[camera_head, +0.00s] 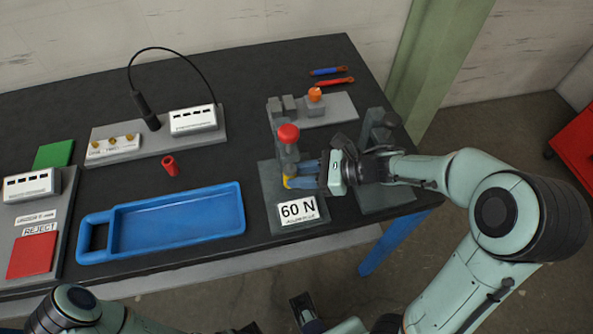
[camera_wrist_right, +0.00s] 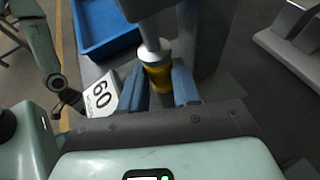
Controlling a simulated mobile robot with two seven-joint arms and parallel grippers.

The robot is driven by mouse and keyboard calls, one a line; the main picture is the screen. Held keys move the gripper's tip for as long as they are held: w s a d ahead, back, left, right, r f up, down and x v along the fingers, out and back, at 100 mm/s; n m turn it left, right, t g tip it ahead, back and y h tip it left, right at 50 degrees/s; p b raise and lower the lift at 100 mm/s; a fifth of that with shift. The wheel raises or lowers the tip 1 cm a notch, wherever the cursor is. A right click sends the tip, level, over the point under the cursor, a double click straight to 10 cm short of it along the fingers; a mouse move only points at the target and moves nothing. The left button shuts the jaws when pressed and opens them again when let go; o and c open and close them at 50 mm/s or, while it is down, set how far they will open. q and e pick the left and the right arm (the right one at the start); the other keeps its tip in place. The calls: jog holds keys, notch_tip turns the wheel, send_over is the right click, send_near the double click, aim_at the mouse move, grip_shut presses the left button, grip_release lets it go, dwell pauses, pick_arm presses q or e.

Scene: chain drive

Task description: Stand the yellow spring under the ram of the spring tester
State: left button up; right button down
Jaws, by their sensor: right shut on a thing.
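The yellow spring (camera_head: 291,183) is upright under the ram of the spring tester (camera_head: 262,200). In the right wrist view the spring (camera_wrist_right: 158,77) stands below the grey ram (camera_wrist_right: 151,38), with its top at or very near the ram's face; I cannot tell if they touch. My right gripper (camera_head: 303,175) is shut on the spring, its blue fingers on either side of it, as the wrist view also shows (camera_wrist_right: 158,88). The tester has a red knob (camera_head: 288,133) on top and a "60 N" sign (camera_head: 297,211) in front. My left gripper (camera_head: 305,312) shows only partly at the bottom edge.
A blue tray (camera_head: 178,222) lies left of the tester, with a small red cylinder (camera_head: 170,165) behind it. A grey fixture with an orange knob (camera_head: 314,95) stands behind the tester. Another grey stand (camera_head: 388,205) is close on the right. A red reject pad (camera_head: 30,257) lies far left.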

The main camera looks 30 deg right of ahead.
jog(key=shift+f, duration=0.1)
jog(key=c, duration=1.1)
grip_release()
jog(key=shift+s+d+r, duration=0.1)
jog(key=shift+d+r, duration=0.1)
jog(key=v, duration=1.1)
jog(key=shift+s+d, duration=0.15)
jog(key=shift+d, duration=0.05)
jog(key=shift+r, duration=0.15)
